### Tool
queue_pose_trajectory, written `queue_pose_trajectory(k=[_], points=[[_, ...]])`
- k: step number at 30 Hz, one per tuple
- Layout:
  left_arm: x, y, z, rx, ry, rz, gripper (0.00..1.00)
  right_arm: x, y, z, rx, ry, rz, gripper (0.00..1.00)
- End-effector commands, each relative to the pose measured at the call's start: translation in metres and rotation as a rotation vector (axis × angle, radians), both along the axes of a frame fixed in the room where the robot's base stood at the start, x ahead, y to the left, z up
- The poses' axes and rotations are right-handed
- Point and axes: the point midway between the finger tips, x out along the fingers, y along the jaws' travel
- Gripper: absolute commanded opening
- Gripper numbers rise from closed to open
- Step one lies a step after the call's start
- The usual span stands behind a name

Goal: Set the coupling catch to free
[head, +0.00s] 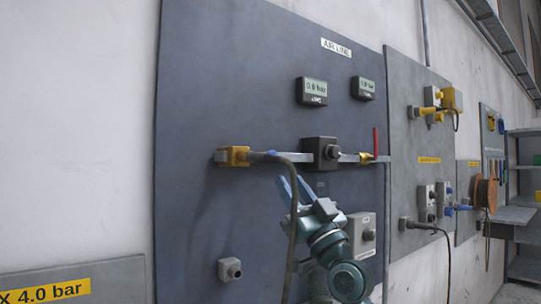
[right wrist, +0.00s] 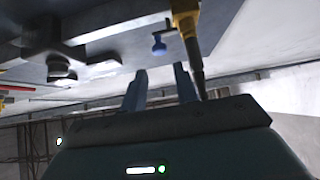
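The yellow coupling (head: 233,156) sits at the left end of the grey pipe on the AIR LINE panel, with a dark hose (head: 291,225) running from it. A small blue knob (head: 271,153) is beside it. In the right wrist view the blue knob (right wrist: 158,45) stands apart from the yellow coupling (right wrist: 186,20); whether it is the catch, and its setting, I cannot tell. My right gripper (head: 293,187) is below the pipe, behind the hose. Its fingers (right wrist: 160,84) are apart and empty, short of the knob. My left gripper is not in view.
A black valve box (head: 320,152) sits on the pipe, with a red lever (head: 376,142) to its right. Two gauges (head: 312,91) are above. A grey box (head: 230,269) is at lower left. The hose hangs close to my right gripper. More panels (head: 420,150) stand right.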

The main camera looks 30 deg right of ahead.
Motion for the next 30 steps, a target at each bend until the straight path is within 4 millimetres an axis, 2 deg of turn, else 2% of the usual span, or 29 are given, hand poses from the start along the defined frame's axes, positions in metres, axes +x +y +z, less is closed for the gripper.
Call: queue_pose_trajectory(k=[1, 3, 12, 18, 26, 30], points=[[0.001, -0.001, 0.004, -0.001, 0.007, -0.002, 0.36, 0.009, 0.001, 0.013, 0.001, -0.001, 0.003, 0.30], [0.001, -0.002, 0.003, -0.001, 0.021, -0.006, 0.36, 0.019, 0.002, 0.024, 0.003, -0.001, 0.003, 0.30], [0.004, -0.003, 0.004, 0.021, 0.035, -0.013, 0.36, 0.057, 0.005, 0.058, 0.001, 0.001, 0.002, 0.30], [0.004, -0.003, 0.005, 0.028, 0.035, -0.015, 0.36, 0.066, 0.006, 0.066, -0.002, 0.002, 0.001, 0.30], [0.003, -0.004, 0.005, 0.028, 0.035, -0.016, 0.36, 0.067, 0.006, 0.066, -0.002, 0.002, 0.001, 0.30], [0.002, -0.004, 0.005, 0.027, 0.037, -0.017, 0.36, 0.067, 0.006, 0.066, -0.001, 0.002, 0.001, 0.20]])
